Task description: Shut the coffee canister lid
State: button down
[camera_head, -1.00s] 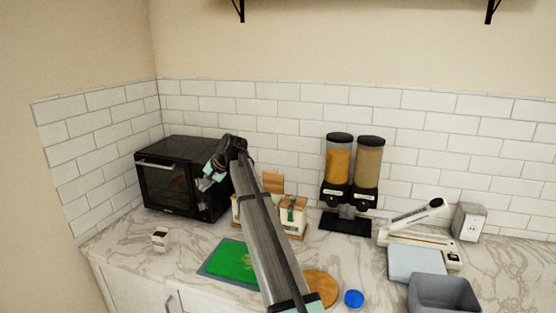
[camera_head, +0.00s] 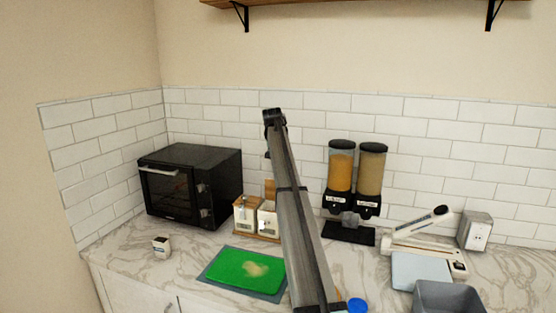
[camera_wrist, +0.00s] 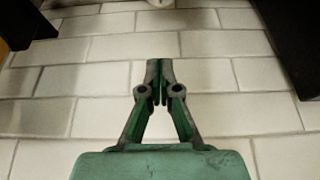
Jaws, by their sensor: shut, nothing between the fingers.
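White canisters with wooden lids stand on a wooden base against the tiled wall, right of the black oven, in the head view. The left canister (camera_head: 246,217) has a wooden top. The right one (camera_head: 267,221) is partly covered by my arm. A wooden lid (camera_head: 270,188) stands raised behind it. Which canister holds coffee cannot be read. My gripper (camera_wrist: 160,78) shows in the wrist view with its fingers together and empty, in front of white tiles. No canister can be made out clearly in the wrist view.
The black oven (camera_head: 191,187) stands left of the canisters and the grain dispensers (camera_head: 340,173) stand right. A green board (camera_head: 243,270), a small box (camera_head: 161,247), a blue lid (camera_head: 357,305) and a grey bin (camera_head: 449,297) are in front. A shelf (camera_head: 350,3) hangs above.

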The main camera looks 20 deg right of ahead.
notch_tip(320, 180, down, 6)
jog(key=p, duration=0.3)
jog(key=shift+s+a+f, duration=0.2)
jog(key=shift+s+a, duration=0.25)
jog(key=shift+a, duration=0.1)
